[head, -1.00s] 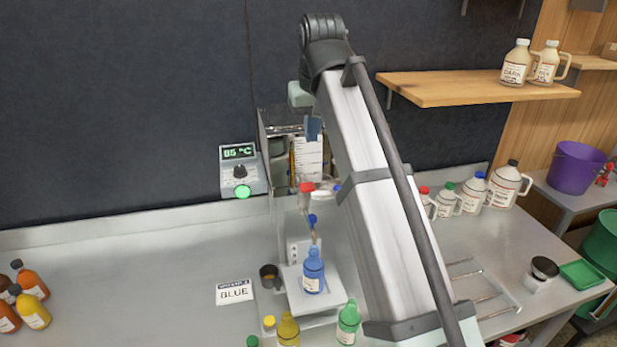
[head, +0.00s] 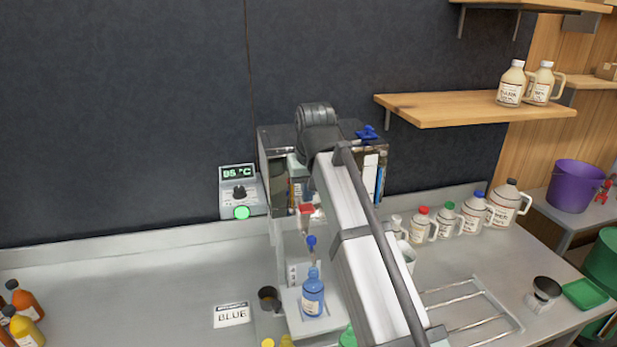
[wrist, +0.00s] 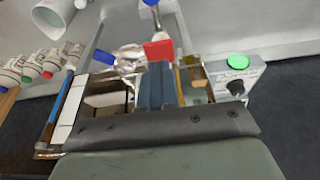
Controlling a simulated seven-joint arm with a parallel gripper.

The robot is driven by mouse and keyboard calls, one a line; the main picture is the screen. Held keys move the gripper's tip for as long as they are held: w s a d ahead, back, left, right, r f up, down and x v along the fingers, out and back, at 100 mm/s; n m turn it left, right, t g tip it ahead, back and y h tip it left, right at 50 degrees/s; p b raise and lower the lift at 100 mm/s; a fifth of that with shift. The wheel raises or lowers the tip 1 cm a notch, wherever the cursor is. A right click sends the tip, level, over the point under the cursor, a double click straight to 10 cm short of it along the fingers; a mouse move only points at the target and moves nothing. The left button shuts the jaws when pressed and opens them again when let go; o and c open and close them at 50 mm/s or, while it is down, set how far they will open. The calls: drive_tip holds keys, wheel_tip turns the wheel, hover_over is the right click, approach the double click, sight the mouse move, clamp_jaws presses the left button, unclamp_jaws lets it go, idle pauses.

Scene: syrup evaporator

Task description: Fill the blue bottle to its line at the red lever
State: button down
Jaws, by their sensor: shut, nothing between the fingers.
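The blue bottle (head: 313,298) stands upright on a white stand (head: 300,325) below the evaporator's spouts, with a small blue piece (head: 311,242) just above it. Its fill line and level are too small to tell. The red lever (head: 306,210) is on the evaporator front above the bottle; it also shows in the wrist view (wrist: 158,49). My gripper (wrist: 157,72) is shut and empty, its blue-grey fingertips right at the red lever; I cannot tell if they touch. In the head view my arm hides most of the gripper.
The metal evaporator (head: 276,150) stands against the wall, beside a control box (head: 240,195) reading about 85 °C. White jugs (head: 447,220) and a wire rack (head: 465,300) are right. The left counter is mostly clear.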

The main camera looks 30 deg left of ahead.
sight(309, 211)
drive_tip(key=shift+f, duration=1)
drive_tip(key=shift+s+d+f+t+y, duration=0.25)
drive_tip(key=shift+f+t+y, duration=0.05)
drive_tip(key=shift+f, duration=0.05)
drive_tip(key=shift+s+d+f+t+y, duration=0.2)
drive_tip(key=shift+f+t+y, duration=0.9)
idle(5.5)
